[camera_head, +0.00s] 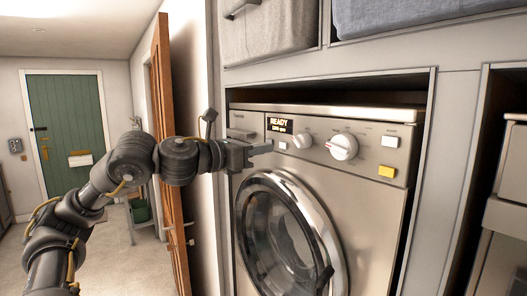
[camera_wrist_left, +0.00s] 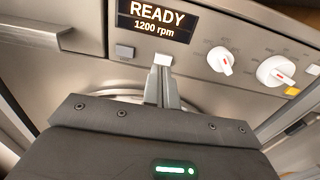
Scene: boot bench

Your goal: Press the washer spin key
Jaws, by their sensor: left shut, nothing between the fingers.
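The washer (camera_head: 340,205) sits in a cabinet bay, with a display (camera_head: 280,125) that reads READY and, in the wrist view, 1200 rpm. Below the display are a white key (camera_head: 283,145) and a grey key (camera_wrist_left: 124,51); their labels are not legible, so I cannot tell which one is spin. My left gripper (camera_head: 269,147) is shut and empty, level with the white key and just left of it in the head view. In the wrist view its fingertips (camera_wrist_left: 163,76) lie just below the white key (camera_wrist_left: 162,59); contact cannot be told. My right gripper is not in view.
Two dials (camera_head: 343,147) (camera_head: 302,140), another white key (camera_head: 390,141) and a yellow key (camera_head: 386,171) are further right on the panel. The round door (camera_head: 322,235) is below. Cabinet frame (camera_head: 432,150) encloses the washer; a brown door (camera_head: 163,90) stands open at left.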

